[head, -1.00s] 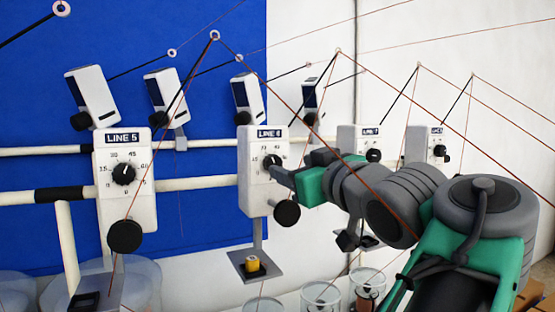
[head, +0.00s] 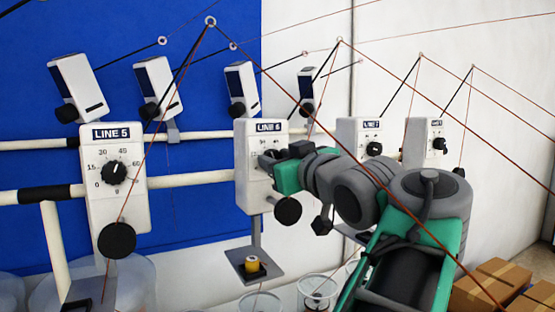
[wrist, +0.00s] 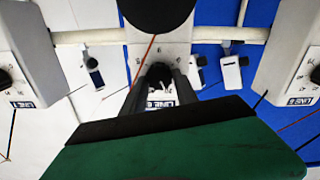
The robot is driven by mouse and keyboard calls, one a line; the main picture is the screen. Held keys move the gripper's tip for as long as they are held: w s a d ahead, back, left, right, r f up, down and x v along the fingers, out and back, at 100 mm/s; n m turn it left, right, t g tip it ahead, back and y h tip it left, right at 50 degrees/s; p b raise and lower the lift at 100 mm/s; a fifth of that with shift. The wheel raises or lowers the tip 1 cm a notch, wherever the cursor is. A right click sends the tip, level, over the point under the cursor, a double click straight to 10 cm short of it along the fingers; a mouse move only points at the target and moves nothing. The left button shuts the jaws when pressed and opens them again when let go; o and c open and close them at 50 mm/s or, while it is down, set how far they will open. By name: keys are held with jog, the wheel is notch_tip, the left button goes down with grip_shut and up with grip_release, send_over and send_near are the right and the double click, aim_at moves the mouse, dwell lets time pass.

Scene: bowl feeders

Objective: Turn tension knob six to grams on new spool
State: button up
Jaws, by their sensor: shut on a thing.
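The white LINE 6 tension box (head: 252,185) stands in the middle of the head view. Its dial knob is mostly hidden by my gripper (head: 268,160) there. In the wrist view, which is upside down, the dark knob (wrist: 160,73) shows between the fingers of my gripper (wrist: 160,84). The gripper is shut on this knob. The pointer and the reading are too small or covered to tell. A yellow spool (head: 251,265) stands on the grey plate (head: 270,272) below the LINE 6 box.
The LINE 5 box (head: 113,205) stands at left, the LINE 7 box (head: 348,135) at right behind my arm. A round black knob (head: 288,211) sticks out below the LINE 6 dial. Thin red wires cross in front. Cardboard boxes (head: 500,270) lie at lower right.

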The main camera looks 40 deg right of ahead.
grip_shut()
jog(key=shift+f+b, duration=0.1)
jog(key=shift+b, duration=0.3)
jog(key=shift+f+n+b, duration=0.1)
jog(key=shift+n+b, duration=0.5)
jog(key=shift+b, duration=0.1)
jog(key=n+b, duration=0.3)
jog(key=b, duration=0.1)
jog(key=n+b, duration=0.3)
jog(key=n, duration=0.2)
jog(key=shift+a+n+b, duration=0.1)
jog(key=shift+n+b, duration=0.2)
jog(key=shift+b, duration=0.1)
jog(key=shift+r, duration=0.2)
jog(key=o, duration=0.6)
grip_release()
